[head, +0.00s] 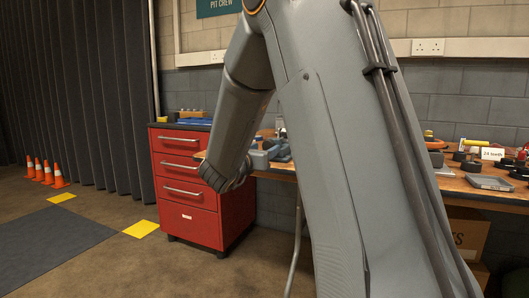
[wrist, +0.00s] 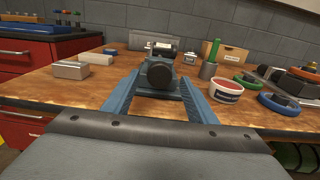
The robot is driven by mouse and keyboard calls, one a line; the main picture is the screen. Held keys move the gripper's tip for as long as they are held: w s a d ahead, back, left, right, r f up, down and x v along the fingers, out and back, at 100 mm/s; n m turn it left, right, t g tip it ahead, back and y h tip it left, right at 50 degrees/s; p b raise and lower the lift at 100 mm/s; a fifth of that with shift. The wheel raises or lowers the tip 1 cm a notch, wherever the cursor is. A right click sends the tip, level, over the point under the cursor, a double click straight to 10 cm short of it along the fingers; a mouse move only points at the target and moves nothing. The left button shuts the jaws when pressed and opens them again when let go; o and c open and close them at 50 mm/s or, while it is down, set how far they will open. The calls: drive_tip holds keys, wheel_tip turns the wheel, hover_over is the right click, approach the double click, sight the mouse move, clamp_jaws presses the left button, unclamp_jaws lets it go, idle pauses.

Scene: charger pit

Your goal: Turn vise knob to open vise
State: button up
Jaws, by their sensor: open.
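The vise (wrist: 163,57) stands on the wooden workbench in the wrist view, with its dark round knob (wrist: 161,74) facing me. My gripper (wrist: 159,80) is open. Its two blue-grey fingers reach forward, one on each side of the knob in the picture. I cannot tell whether the fingertips are level with the knob or still short of it. No contact is visible. In the head view, my arm covers much of the bench, and the vise and gripper are hard to make out there.
On the workbench (wrist: 50,98), pale blocks (wrist: 71,70) lie left of the vise. A red tin (wrist: 226,90), a green-handled tool (wrist: 213,52) and a blue ring (wrist: 279,104) stand to its right. A red drawer cabinet (head: 185,190) adjoins the bench on the left. Orange cones (head: 58,176) stand further left.

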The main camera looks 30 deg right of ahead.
drive_tip(key=shift+w+d, duration=0.45)
drive_tip(key=shift+d, duration=0.1)
drive_tip(key=c, duration=1.1)
drive_tip(key=shift+o, duration=0.2)
drive_tip(key=shift+n, duration=0.4)
